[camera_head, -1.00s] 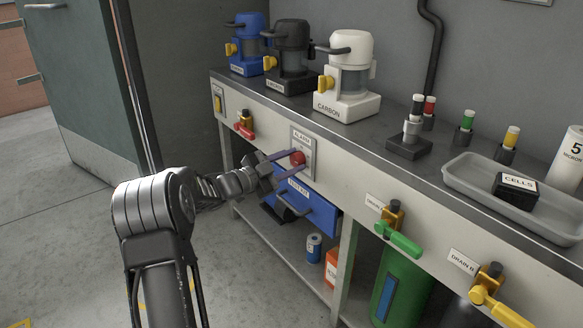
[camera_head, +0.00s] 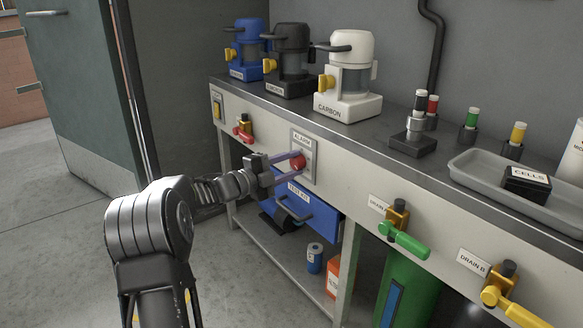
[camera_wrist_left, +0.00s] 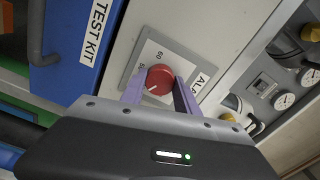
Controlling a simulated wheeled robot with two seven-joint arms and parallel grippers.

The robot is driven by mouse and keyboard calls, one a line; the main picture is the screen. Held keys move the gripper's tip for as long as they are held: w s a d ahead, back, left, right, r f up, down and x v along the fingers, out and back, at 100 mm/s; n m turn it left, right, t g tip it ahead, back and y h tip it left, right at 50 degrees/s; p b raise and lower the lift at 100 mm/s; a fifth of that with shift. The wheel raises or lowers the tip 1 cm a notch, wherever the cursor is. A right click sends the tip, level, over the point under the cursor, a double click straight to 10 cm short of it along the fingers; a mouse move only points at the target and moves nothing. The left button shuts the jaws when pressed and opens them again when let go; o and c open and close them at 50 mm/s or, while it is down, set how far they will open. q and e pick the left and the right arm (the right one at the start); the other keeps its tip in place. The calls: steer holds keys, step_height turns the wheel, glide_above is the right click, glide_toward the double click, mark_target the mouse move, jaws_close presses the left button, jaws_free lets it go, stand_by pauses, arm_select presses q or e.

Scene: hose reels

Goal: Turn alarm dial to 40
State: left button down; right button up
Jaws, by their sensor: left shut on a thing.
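The alarm dial is a red round knob (camera_head: 298,161) on a grey plate marked ALARM (camera_head: 301,141), set in the bench's front panel. My left gripper (camera_head: 291,161) reaches it from the left, with its two purple fingers shut on the knob. In the left wrist view the red knob (camera_wrist_left: 160,79) sits between the fingertips (camera_wrist_left: 159,92). A white mark shows on the knob's face. A number that looks like 60 is readable on the plate beside it; other numbers are partly hidden by the fingers. My right gripper is not in view.
A blue TEST KIT drawer (camera_head: 303,205) with a handle lies just below the dial. A red-handled valve (camera_head: 243,128) is to the left; green (camera_head: 404,239) and yellow (camera_head: 508,300) drain valves are to the right. Canisters, including a white CARBON one (camera_head: 347,80), stand on the bench.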

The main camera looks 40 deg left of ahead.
arm_select(q)
steer(key=c, duration=0.9)
jaws_free()
steer(key=p+v, duration=0.2)
steer(key=v, duration=0.6)
steer(key=shift+w, duration=0.1)
